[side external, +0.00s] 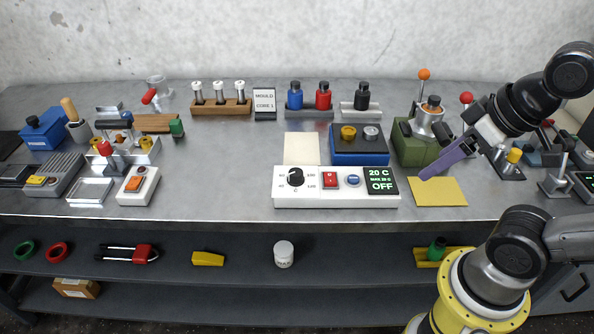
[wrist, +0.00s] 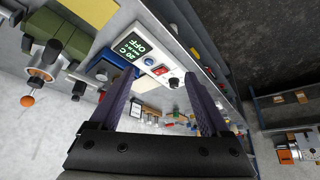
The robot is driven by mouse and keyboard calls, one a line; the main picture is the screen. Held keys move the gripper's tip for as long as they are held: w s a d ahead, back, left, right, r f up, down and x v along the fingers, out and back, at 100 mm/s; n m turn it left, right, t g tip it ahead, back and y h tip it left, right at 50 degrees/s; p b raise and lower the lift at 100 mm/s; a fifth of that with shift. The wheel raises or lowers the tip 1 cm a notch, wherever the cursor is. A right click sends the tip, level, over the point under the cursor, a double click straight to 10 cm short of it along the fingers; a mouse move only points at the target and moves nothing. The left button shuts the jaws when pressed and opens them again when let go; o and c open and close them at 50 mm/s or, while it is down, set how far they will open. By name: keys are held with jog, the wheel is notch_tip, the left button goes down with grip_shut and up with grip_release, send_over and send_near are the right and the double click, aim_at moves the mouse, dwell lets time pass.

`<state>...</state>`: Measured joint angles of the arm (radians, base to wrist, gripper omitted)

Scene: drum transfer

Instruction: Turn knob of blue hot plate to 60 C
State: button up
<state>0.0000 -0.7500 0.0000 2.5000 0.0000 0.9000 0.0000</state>
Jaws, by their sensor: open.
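The blue hot plate (side external: 360,157) stands mid-bench, with a white control panel (side external: 320,203) in front. The black knob (side external: 296,177) is at the panel's left, with printed numbers around it; its exact pointer setting is too small to read. The display (side external: 381,181) reads 20 C and OFF in green. My gripper (side external: 424,176) is open and empty, above the bench to the right of the panel, apart from it. In the wrist view the knob (wrist: 174,83) appears between the two purple fingers (wrist: 158,78), farther off.
A red switch (side external: 330,180) and a blue button (side external: 353,180) sit between knob and display. Gold and silver pieces rest on the hot plate. A yellow mat (side external: 438,192) lies right of the panel, and a green-based device (side external: 422,145) stands behind it. A white pad (side external: 301,148) lies behind the knob.

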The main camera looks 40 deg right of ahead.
jog(key=shift+c, duration=0.6)
